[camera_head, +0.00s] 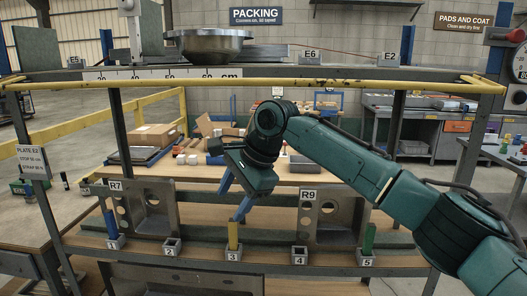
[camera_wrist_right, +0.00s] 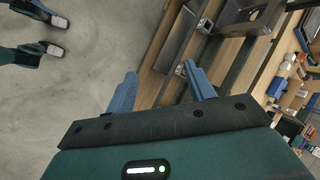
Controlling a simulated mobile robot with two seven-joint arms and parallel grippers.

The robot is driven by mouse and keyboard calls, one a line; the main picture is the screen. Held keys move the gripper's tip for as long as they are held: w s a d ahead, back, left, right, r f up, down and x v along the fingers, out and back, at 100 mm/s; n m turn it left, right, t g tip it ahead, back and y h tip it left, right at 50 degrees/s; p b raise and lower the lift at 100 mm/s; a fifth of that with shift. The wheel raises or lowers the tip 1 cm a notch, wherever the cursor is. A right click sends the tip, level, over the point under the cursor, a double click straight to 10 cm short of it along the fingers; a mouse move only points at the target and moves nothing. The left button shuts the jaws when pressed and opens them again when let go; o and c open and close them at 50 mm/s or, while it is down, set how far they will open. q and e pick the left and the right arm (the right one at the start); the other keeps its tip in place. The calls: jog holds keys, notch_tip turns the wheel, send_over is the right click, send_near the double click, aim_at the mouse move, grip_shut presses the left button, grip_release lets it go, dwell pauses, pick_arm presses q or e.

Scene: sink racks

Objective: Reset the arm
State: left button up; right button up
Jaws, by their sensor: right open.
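My right arm (camera_head: 350,160) comes in from the right of the head view and reaches over the rack's front. Its gripper (camera_head: 234,198) hangs down with two blue fingers spread apart and nothing between them. In the head view the fingers show above the yellow peg (camera_head: 233,236) in socket 3; whether they touch it I cannot tell. In the right wrist view the gripper (camera_wrist_right: 160,80) is also open and empty, with grey floor and wooden shelving beyond. My left gripper is not in view.
A steel sink R7 (camera_head: 156,208) and a sink R9 (camera_head: 320,228) stand upright in the rack. A blue peg (camera_head: 112,226) and a green peg (camera_head: 369,238) stand in sockets 1 and 5. A yellow rail (camera_head: 250,84) crosses above. A metal bowl (camera_head: 208,47) sits on top.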

jog(key=s+d+f+n+t+y, duration=0.1)
jog(key=s+f+n+t+y, duration=0.2)
jog(key=f, duration=1.2)
jog(key=s+f+n+t+y, duration=0.1)
jog(key=s+f+n, duration=0.4)
jog(key=f, duration=1)
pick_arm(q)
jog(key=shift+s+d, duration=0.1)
pick_arm(e)
jog(key=s+d+f+n+t+h, duration=0.2)
jog(key=s+d+f, duration=0.3)
jog(key=s+d, duration=0.5)
jog(key=s+d+f+n+t+h, duration=0.1)
jog(key=s+d+f+h, duration=0.3)
jog(key=s+d, duration=0.6)
jog(key=shift+s+d+f+n+t+h, duration=0.3)
jog(key=shift+s+d+f+n+t, duration=0.1)
jog(key=shift+f+n, duration=0.55)
jog(key=shift+a, duration=0.1)
